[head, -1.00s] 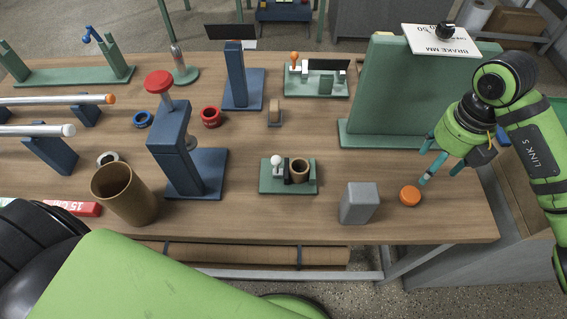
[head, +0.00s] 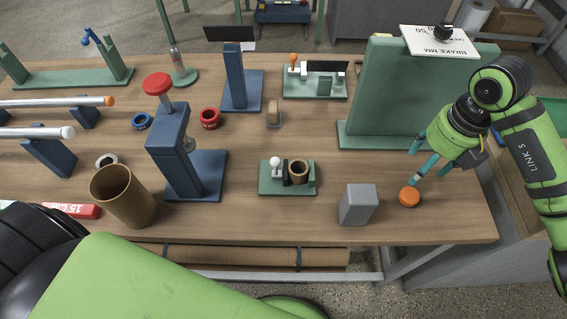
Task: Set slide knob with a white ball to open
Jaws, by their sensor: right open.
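The slide knob with a white ball (head: 276,161) stands on a small green base (head: 266,187) at the front middle of the table. A black block and a brown ring-shaped piece (head: 299,171) sit just right of the ball on the same base. My right gripper (head: 413,163) is open and empty, with teal fingers pointing down and left. It hovers right of the slide knob, above and behind an orange disc (head: 409,196), apart from the base. My left gripper is not in view.
A grey block (head: 358,204) stands between the green base and the orange disc. A tall green panel (head: 395,95) rises behind my right gripper. A blue press with a red knob (head: 180,150) and a brown cup (head: 124,196) stand to the left. A similar slide with an orange ball (head: 293,59) is at the back.

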